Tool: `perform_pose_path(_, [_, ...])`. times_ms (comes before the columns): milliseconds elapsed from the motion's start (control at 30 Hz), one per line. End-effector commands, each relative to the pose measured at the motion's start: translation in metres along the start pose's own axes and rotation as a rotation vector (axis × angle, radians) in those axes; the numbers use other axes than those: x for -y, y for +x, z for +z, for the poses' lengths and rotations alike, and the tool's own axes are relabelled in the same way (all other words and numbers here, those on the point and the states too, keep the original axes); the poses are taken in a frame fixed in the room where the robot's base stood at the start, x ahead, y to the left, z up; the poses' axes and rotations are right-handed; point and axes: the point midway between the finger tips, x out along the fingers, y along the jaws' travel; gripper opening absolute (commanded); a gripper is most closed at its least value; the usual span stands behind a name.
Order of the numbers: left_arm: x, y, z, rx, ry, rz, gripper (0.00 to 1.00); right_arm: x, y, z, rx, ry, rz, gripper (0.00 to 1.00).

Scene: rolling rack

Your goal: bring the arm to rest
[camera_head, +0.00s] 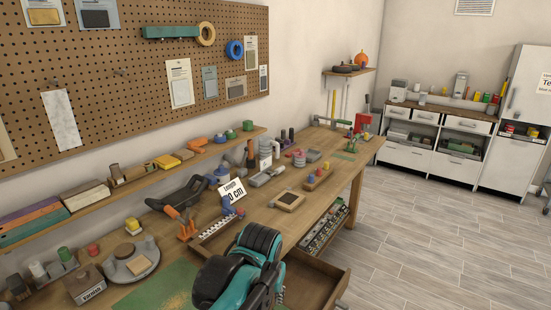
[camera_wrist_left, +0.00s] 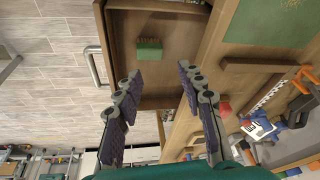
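My left arm (camera_head: 240,268), teal and black, reaches over the front edge of the workbench in the head view; its gripper is mostly hidden there behind the arm. In the left wrist view my left gripper (camera_wrist_left: 159,75) is open, its two dark-padded fingers spread with nothing between them. Past the fingertips is an open wooden drawer (camera_wrist_left: 180,22) with a green block-like brush (camera_wrist_left: 149,51) in it. The fingers look apart from the brush. The drawer (camera_head: 322,277) also shows beside my arm in the head view. My right gripper is in neither view.
The workbench (camera_head: 348,160) carries many tools and small parts, including a white sign (camera_head: 232,191) near my arm. Another open compartment with parts (camera_head: 325,228) lies under the bench. A metal handle (camera_wrist_left: 96,66) is on the drawer front. The floor (camera_head: 420,240) at right is clear.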

Motion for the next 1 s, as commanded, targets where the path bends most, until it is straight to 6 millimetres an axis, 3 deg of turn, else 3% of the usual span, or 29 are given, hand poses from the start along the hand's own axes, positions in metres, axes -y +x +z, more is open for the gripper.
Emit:
perform_pose_path(33, [0.020, -0.006, 0.021, -0.029, -0.039, -0.003, 0.39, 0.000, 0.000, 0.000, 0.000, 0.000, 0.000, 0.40])
perform_pose_path(200, [0.066, -0.013, 0.084, -0.135, -0.152, -0.019, 0.39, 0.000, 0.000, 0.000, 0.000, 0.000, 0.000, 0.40])
perform_pose_path(400, [0.096, -0.004, 0.149, -0.244, -0.260, -0.052, 0.39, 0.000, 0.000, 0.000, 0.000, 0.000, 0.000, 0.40])
perform_pose_path(500, [0.103, 0.001, 0.168, -0.279, -0.293, -0.065, 0.39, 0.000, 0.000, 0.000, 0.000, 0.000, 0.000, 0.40])
perform_pose_path(633, [0.107, 0.005, 0.180, -0.302, -0.312, -0.075, 0.39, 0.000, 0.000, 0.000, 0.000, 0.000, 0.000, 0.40])
perform_pose_path(1000, [0.107, 0.006, 0.181, -0.306, -0.314, -0.077, 0.39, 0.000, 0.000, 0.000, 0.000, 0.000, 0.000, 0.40])
